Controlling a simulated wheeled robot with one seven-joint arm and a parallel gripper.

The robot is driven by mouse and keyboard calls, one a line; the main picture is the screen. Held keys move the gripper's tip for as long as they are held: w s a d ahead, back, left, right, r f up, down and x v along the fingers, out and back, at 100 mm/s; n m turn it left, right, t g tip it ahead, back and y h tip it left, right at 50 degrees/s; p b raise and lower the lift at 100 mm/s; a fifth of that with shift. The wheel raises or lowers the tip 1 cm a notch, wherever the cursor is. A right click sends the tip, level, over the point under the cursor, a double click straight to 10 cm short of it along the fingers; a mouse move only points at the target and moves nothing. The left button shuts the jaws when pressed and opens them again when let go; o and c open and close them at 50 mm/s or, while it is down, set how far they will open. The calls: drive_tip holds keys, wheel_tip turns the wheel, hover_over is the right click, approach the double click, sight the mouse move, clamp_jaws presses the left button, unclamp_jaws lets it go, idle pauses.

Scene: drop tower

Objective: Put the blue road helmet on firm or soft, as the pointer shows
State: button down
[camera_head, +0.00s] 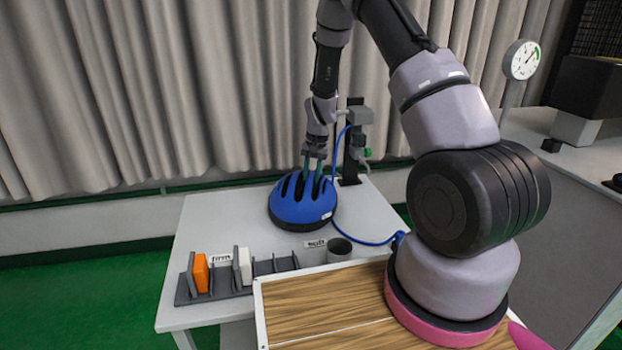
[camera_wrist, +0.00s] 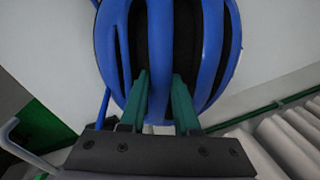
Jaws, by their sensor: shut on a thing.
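The blue road helmet (camera_head: 302,203), with dark vents, is at the middle of the light table, crown up. It fills the upper wrist view (camera_wrist: 213,55). My gripper (camera_head: 314,172) reaches down onto its top. The teal fingers (camera_wrist: 162,85) are shut on the helmet at its vents. I cannot tell whether its underside touches the table. A round dial (camera_head: 523,60) stands at the upper right. A small label (camera_head: 221,259), seemingly "firm", is at the left; another (camera_head: 315,244), too small to read surely, is nearer the middle.
A grey slotted rack (camera_head: 222,293) at the table's front left holds an orange pad (camera_head: 201,273) and a white pad (camera_head: 243,266). A dark cup (camera_head: 339,250) stands beside it. A post (camera_head: 354,150) with a blue cable rises behind the helmet. The table's left rear is clear.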

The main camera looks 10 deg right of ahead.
drive_tip(key=c, duration=0.6)
unclamp_jaws()
drive_tip(key=shift+f, duration=0.1)
drive_tip(key=shift+c, duration=0.2)
drive_tip(key=s+d+r+t, duration=0.1)
drive_tip(key=s+r, duration=0.1)
drive_tip(key=r, duration=0.9)
drive_tip(key=s+d+r, duration=0.1)
drive_tip(key=s+r, duration=0.1)
drive_tip(key=r, duration=0.9)
drive_tip(key=s+r+t+y, duration=0.1)
drive_tip(key=s+r+t, duration=0.1)
drive_tip(key=s+r, duration=0.75)
drive_tip(key=s+d+r+t, duration=0.1)
drive_tip(key=s+r, duration=0.3)
drive_tip(key=s, duration=0.4)
drive_tip(key=s+d+r+t, duration=0.1)
drive_tip(key=s+r+t, duration=0.1)
drive_tip(key=s+r, duration=0.3)
drive_tip(key=s, duration=0.3)
drive_tip(key=shift+s+n+t, duration=0.3)
drive_tip(key=shift+s+n, duration=0.1)
